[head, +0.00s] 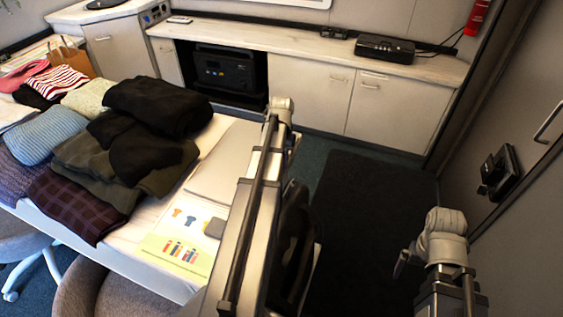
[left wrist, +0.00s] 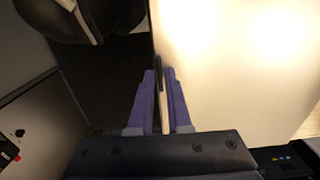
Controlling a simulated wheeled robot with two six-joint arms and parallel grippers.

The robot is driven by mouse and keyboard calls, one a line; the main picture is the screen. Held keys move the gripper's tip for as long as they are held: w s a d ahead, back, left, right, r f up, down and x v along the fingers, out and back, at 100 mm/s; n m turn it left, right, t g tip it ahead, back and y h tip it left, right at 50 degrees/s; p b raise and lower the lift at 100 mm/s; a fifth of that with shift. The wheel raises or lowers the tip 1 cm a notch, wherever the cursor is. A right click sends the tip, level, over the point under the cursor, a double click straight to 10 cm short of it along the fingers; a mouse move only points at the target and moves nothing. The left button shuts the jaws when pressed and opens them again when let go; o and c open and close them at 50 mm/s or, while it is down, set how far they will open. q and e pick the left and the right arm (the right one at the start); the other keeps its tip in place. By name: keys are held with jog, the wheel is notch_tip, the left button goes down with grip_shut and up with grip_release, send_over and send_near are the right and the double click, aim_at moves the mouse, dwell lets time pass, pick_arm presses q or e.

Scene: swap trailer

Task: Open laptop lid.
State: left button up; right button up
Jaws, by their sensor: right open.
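A flat pale-grey slab (head: 222,170), which may be the closed laptop, lies on the white table beside the dark clothes; my left arm hides its right part. My left gripper (left wrist: 160,72) shows in the left wrist view, its two purple fingers pointing along the edge of a large pale surface (left wrist: 225,70). A thin pale strip shows between the fingers; I cannot tell whether they grip it. In the head view the left gripper is not clearly seen. My right gripper (head: 402,263) is open and empty at the right, over the floor, away from the table.
Folded clothes (head: 140,150) cover the table's left part. A printed sheet (head: 175,250) lies at its front. Chairs (head: 110,295) stand at the near side. A dark mat (head: 365,220) covers the floor. A long counter (head: 310,42) runs along the back, and a door (head: 530,200) is right.

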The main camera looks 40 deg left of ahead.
pick_arm(q)
grip_shut()
dwell(0.9)
jog(key=shift+w+r, duration=0.1)
